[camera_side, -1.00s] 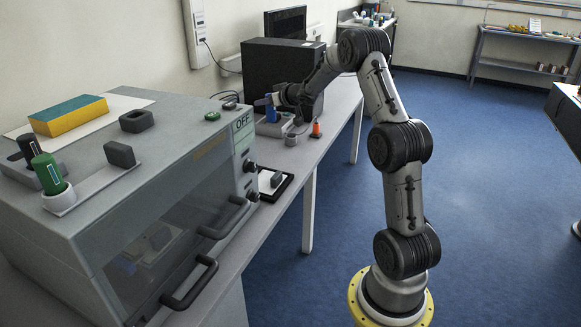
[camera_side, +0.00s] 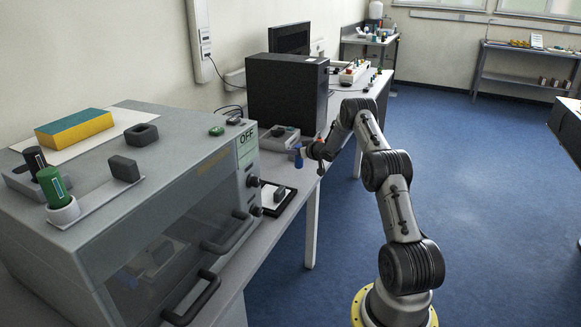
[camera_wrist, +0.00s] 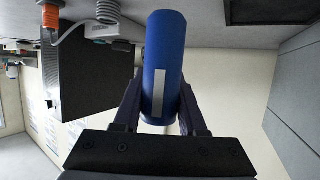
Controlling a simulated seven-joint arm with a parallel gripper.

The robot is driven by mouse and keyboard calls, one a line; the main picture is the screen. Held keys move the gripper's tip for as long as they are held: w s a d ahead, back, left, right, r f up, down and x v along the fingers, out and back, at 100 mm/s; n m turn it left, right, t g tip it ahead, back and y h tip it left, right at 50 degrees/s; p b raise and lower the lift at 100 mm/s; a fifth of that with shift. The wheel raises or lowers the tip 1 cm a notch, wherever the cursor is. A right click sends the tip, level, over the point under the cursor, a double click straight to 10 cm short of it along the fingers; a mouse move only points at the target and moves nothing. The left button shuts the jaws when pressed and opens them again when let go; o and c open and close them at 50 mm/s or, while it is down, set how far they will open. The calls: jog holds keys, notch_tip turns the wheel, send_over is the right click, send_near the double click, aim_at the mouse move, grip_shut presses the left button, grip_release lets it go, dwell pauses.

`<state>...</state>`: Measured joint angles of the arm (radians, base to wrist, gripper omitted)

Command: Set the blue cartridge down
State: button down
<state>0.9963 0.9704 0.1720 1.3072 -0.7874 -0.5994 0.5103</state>
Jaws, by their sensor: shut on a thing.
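The blue cartridge (camera_side: 298,158) is in my gripper (camera_side: 305,153), over the bench near its front edge, right of the grey cabinet. In the wrist view the blue cartridge (camera_wrist: 165,55) is a blue cylinder with a pale stripe, and my gripper's two dark fingers (camera_wrist: 161,108) close on its sides. It looks roughly upright in the side view. I cannot tell from the side view how high it is above the bench.
A black-edged tray (camera_side: 268,210) with a grey block lies on the bench beside the grey cabinet (camera_side: 150,215), whose handles stick out. A grey device (camera_side: 279,139) and a black box (camera_side: 285,92) stand behind my gripper. A green cartridge (camera_side: 53,187) stands on the cabinet.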

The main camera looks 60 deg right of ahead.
jog(key=w+d+f, duration=0.1)
jog(key=f, duration=0.1)
jog(key=w+d+f, duration=0.3)
jog(key=d+f, duration=0.1)
jog(key=shift+w+d+f, duration=0.15)
jog(key=shift+w+f, duration=0.1)
jog(key=shift+f, duration=0.05)
jog(key=shift+d+f, duration=0.1)
jog(key=shift+f, duration=1.5)
jog(key=shift+f, duration=0.15)
jog(key=shift+c, duration=2.3)
grip_release()
jog(key=shift+r, duration=0.2)
jog(key=v, duration=1.2)
